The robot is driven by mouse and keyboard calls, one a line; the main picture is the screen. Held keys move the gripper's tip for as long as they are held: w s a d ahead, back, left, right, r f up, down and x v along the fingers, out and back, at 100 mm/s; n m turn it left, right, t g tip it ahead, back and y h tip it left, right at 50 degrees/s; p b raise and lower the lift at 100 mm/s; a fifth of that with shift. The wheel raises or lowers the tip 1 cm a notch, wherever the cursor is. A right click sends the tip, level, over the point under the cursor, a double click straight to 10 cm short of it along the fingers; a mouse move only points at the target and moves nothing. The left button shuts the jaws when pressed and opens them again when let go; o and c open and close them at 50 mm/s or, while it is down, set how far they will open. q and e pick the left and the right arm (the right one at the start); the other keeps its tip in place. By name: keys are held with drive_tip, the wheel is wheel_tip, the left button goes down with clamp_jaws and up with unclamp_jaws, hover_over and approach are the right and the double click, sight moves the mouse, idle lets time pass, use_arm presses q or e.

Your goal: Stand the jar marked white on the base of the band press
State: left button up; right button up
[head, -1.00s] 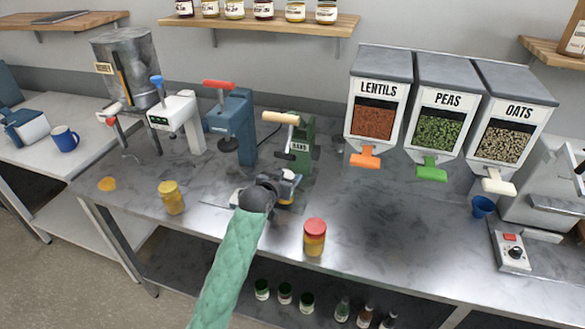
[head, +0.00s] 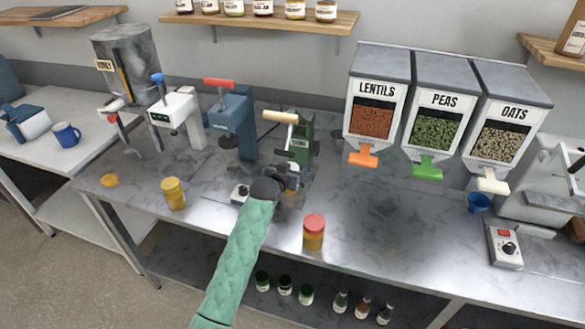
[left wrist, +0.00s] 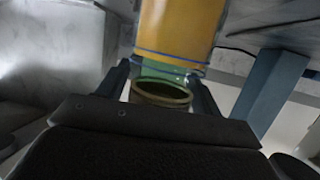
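My left gripper (head: 286,183) is at the front of the green band press (head: 300,145), low over its base, which the gripper and arm mostly hide. In the left wrist view the fingers (left wrist: 162,88) close on both sides of an open glass jar (left wrist: 178,28) with orange-yellow contents. Its round rim faces the camera. In the head view this jar is almost wholly hidden by my gripper. I see no white mark on it, and cannot tell whether it touches the base. My right gripper is not in view.
A yellow-lidded jar (head: 173,193) and a red-lidded jar (head: 314,232) stand near the bench's front edge. A yellow lid (head: 109,180) lies at the left. The blue press (head: 232,122) and white press (head: 176,122) stand left of the band press.

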use_arm(q)
drive_tip(key=shift+o, duration=0.4)
drive_tip(key=shift+s+r, duration=0.1)
drive_tip(key=shift+r, duration=0.05)
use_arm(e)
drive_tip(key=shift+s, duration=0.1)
use_arm(q)
drive_tip(key=shift+s+a, duration=0.15)
drive_tip(key=b+v, duration=0.2)
drive_tip(key=v, duration=0.3)
drive_tip(key=shift+s+a, duration=0.15)
drive_tip(key=shift+s, duration=0.2)
drive_tip(key=shift+r+b+v, duration=0.2)
drive_tip(key=shift+b+v, duration=0.8)
drive_tip(key=shift+v, duration=1.95)
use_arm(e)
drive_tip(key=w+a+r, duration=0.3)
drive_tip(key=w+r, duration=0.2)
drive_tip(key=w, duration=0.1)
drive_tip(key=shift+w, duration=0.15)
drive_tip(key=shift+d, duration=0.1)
